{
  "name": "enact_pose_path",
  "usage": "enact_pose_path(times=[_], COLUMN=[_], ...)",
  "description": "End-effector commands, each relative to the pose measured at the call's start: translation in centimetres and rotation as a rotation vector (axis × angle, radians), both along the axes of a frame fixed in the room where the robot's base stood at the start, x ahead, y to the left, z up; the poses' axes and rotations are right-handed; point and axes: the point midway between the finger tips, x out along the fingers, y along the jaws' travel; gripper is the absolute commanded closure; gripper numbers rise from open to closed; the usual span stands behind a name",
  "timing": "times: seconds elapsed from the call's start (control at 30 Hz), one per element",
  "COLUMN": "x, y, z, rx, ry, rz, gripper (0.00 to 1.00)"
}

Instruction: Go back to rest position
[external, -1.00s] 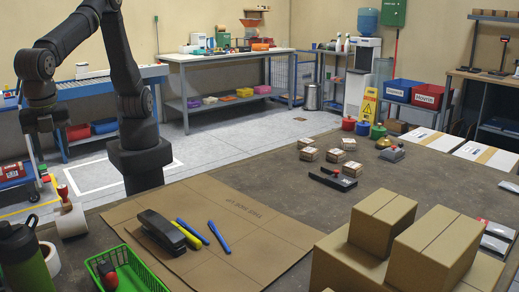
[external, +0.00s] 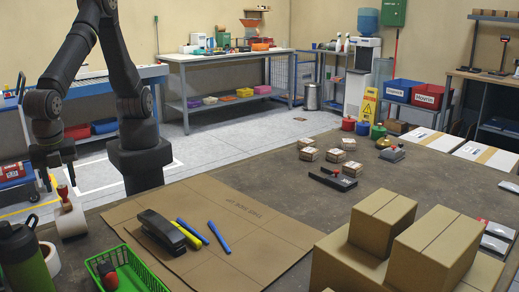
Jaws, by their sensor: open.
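My gripper (external: 57,181) hangs at the far left of the external view, pointing down, with its jaws apart and nothing seen between them. It is just behind and above the tape dispenser with the red handle (external: 70,218) near the left end of the table. My arm folds up from its base at the table's back edge and comes down on the left. Whether the fingertips touch the dispenser's handle cannot be told; they look apart from it.
A cardboard sheet (external: 255,245) bears a black stapler (external: 161,231), blue markers (external: 219,236) and a yellow marker (external: 187,235). A green basket (external: 140,272) and a green bottle (external: 22,258) stand front left. Stacked cartons (external: 433,250) fill the front right.

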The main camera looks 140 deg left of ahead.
Motion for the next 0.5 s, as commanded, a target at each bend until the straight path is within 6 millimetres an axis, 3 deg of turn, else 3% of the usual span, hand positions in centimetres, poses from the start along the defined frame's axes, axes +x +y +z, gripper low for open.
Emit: enact_pose_path(times=[0.17, 0.5], x=[0.03, 0.02], y=[-0.01, 0.00], z=[0.87, 0.81], rx=[0.000, 0.000], ry=[-0.001, 0.000], rz=[0.000, 0.000], gripper=[0.53, 0.53])
